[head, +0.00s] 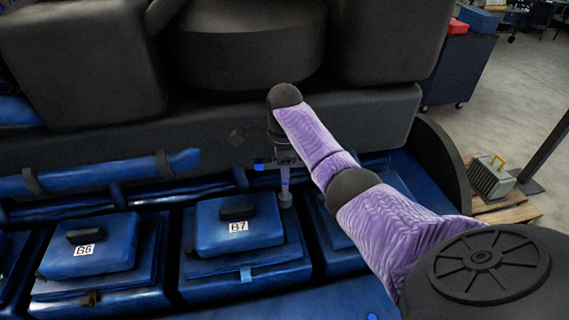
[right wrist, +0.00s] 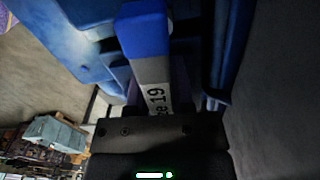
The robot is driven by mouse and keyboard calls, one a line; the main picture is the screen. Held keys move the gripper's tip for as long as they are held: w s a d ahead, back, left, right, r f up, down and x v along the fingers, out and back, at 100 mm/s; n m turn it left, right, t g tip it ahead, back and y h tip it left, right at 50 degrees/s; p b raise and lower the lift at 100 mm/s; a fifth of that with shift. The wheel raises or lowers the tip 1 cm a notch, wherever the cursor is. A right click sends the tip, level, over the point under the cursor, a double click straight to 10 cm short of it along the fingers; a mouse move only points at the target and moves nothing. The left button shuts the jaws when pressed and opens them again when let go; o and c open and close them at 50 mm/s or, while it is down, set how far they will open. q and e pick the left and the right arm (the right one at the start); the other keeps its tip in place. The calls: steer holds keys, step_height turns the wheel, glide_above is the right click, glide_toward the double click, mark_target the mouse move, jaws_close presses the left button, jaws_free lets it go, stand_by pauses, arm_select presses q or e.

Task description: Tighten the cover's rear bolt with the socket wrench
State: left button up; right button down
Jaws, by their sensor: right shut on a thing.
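My right gripper (head: 281,160) is shut on the socket wrench, which shows in the head view as a blue handle end (head: 261,164) and a grey upright shaft (head: 285,186). The shaft points down at the right rear side of the blue cover labelled B7 (head: 215,232). I cannot tell whether the socket sits on a bolt; the rear bolt is not visible. In the right wrist view the wrench handle (right wrist: 150,70), grey with a blue end and lettering ending in 19, runs out from between the jaws. My left gripper is not in view.
Another blue cover labelled B6 (head: 115,248) stands to the left. Blue pipes (head: 95,178) run behind the covers, below a large dark engine block (head: 340,120). A tool cart (head: 458,68) and a pallet (head: 510,212) stand on the floor at right.

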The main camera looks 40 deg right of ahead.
steer(key=shift+m, duration=1.1)
steer(key=shift+r, duration=0.8)
steer(key=n, duration=0.4)
steer(key=shift+n, duration=0.3)
steer(key=n, duration=0.3)
steer(key=shift+n, duration=0.3)
steer(key=n, duration=0.8)
steer(key=shift+n, duration=0.4)
steer(key=n, duration=0.3)
steer(key=shift+n, duration=0.3)
steer(key=n, duration=0.9)
steer(key=shift+d, duration=0.1)
steer(key=n, duration=0.3)
steer(key=shift+n, duration=0.3)
steer(key=shift+s+f, duration=0.1)
